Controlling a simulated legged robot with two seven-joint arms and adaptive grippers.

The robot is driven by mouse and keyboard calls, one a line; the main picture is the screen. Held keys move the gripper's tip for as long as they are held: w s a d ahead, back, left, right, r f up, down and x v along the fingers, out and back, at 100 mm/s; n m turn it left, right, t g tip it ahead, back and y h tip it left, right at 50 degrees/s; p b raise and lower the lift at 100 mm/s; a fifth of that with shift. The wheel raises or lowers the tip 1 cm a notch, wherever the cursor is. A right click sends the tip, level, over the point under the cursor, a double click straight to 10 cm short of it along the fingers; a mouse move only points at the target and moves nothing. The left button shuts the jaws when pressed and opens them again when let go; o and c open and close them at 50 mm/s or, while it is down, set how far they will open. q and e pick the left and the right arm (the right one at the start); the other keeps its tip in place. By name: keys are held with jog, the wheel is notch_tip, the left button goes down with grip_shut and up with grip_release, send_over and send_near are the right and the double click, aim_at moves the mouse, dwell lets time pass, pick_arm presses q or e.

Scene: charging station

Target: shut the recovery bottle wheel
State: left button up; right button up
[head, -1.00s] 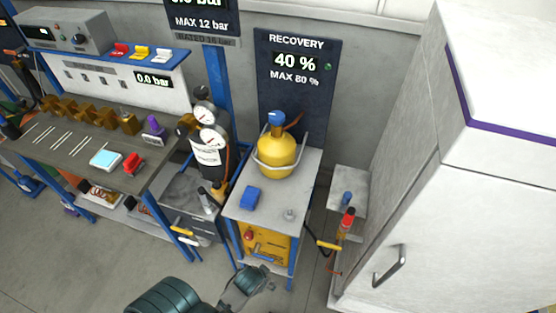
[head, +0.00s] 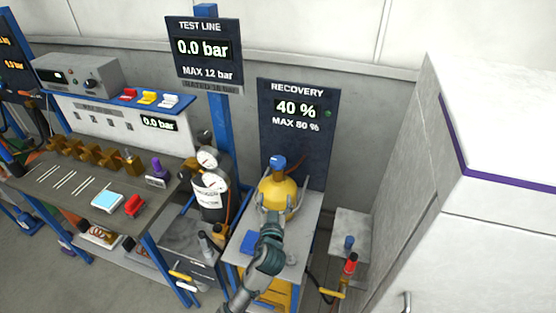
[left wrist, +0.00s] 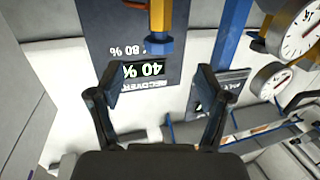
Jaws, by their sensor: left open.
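The yellow recovery bottle (head: 279,190) stands on a small grey-topped, blue-legged stand. Its blue wheel (head: 277,162) sits on top, below the RECOVERY sign (head: 297,110), which reads 40 %. My left gripper (head: 272,212) is in front of the bottle, lower than the wheel, and hides part of the bottle and stand. In the left wrist view, turned upside down, my left gripper (left wrist: 155,82) is open with nothing between its fingers. The blue wheel (left wrist: 158,46) shows beyond the fingertips, apart from them. My right gripper is not in view.
A dark cylinder with gauges (head: 209,190) stands left of the bottle. The workbench (head: 75,190) with brass fittings is further left. A blue block (head: 247,243) lies on the stand. A large white cabinet (head: 490,240) fills the right side.

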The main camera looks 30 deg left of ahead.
aim_at(278, 158)
pick_arm(q)
jog(key=r+x, duration=0.1)
jog(key=x, duration=0.4)
jog(key=r+x, duration=0.1)
jog(key=x, duration=0.5)
jog(key=p+x, duration=0.1)
jog(key=x, duration=0.5)
jog(key=shift+r, duration=0.4)
jog(key=shift+w+a, duration=0.15)
jog(key=shift+w, duration=0.3)
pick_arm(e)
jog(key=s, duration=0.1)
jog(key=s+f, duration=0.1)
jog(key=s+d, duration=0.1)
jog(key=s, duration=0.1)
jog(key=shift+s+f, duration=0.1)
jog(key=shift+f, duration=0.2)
pick_arm(q)
jog(key=c, duration=1)
jog(key=shift+c, duration=0.2)
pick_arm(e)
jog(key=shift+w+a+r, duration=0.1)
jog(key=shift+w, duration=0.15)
